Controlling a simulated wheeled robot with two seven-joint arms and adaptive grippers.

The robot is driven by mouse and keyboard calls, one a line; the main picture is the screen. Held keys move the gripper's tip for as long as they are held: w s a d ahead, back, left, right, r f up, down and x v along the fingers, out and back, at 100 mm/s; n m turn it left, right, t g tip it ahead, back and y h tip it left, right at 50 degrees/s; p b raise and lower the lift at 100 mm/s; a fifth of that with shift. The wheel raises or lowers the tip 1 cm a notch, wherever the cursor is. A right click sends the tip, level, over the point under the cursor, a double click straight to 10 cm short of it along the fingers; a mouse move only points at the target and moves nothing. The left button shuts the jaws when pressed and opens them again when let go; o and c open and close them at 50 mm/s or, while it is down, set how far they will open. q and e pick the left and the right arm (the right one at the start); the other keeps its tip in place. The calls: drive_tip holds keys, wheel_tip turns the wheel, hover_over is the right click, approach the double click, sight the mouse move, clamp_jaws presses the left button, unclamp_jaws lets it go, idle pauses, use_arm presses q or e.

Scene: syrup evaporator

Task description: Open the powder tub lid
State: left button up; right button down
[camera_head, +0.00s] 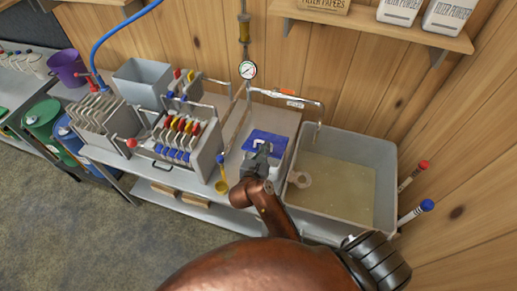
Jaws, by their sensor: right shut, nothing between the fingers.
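The powder tub (279,162) appears to be the pale box with a blue top just left of the large basin. Its blue lid (259,136) looks flat on top, with a pale handle-like piece near its middle. My right gripper (264,149) reaches in from below and is shut with nothing held. Its tips are at the lid's near part, beside the pale piece, and cover part of the lid. I cannot tell whether they touch it. My left gripper is not in view.
A large grey basin (386,165) with cloudy liquid stands right of the tub. A filter press (205,150) with coloured plates stands left. A pipe (300,97) and a gauge (248,70) are behind. A yellow cylinder (222,184) stands near the front edge.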

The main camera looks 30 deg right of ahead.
drive_tip(key=w+d+r+p, duration=0.8)
drive_tip(key=p, duration=0.2)
drive_tip(key=shift+d, duration=0.35)
drive_tip(key=shift+w+r, duration=0.1)
idle(1.0)
wheel_tip(320, 180, up, 10)
idle(0.3)
